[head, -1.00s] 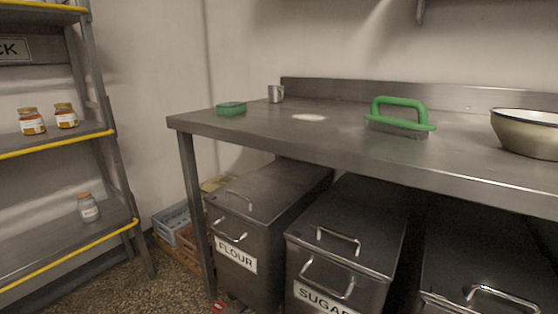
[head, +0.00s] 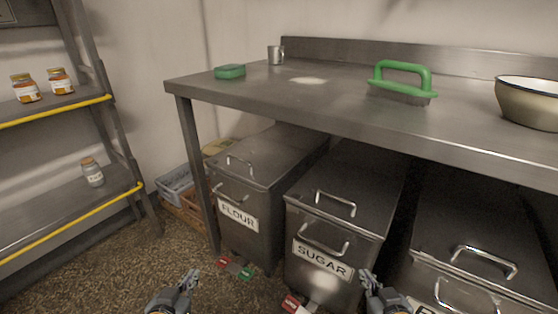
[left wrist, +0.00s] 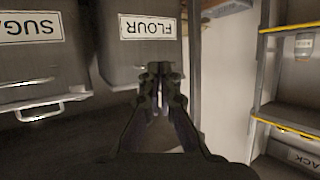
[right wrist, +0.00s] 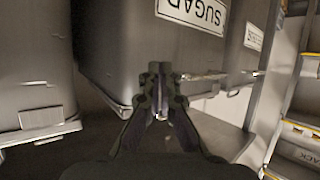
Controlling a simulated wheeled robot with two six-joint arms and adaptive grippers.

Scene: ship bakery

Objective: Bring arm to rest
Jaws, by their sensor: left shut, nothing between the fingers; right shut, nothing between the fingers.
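My left gripper (head: 190,281) is at the bottom of the head view, low over the floor in front of the flour bin. It is shut and empty, and its closed fingers show in the left wrist view (left wrist: 160,85). My right gripper (head: 369,280) is at the bottom of the head view, in front of the sugar bin. It is also shut and empty, and its closed fingers show in the right wrist view (right wrist: 157,85). Neither gripper appears to touch anything.
A steel table (head: 330,95) holds a green sponge (head: 230,71), a metal cup (head: 275,55), a green-handled brush (head: 402,82) and a bowl (head: 530,102). Below stand the flour bin (head: 262,165), the sugar bin (head: 340,200) and another bin (head: 470,225). A shelf rack (head: 75,200) with jars stands left.

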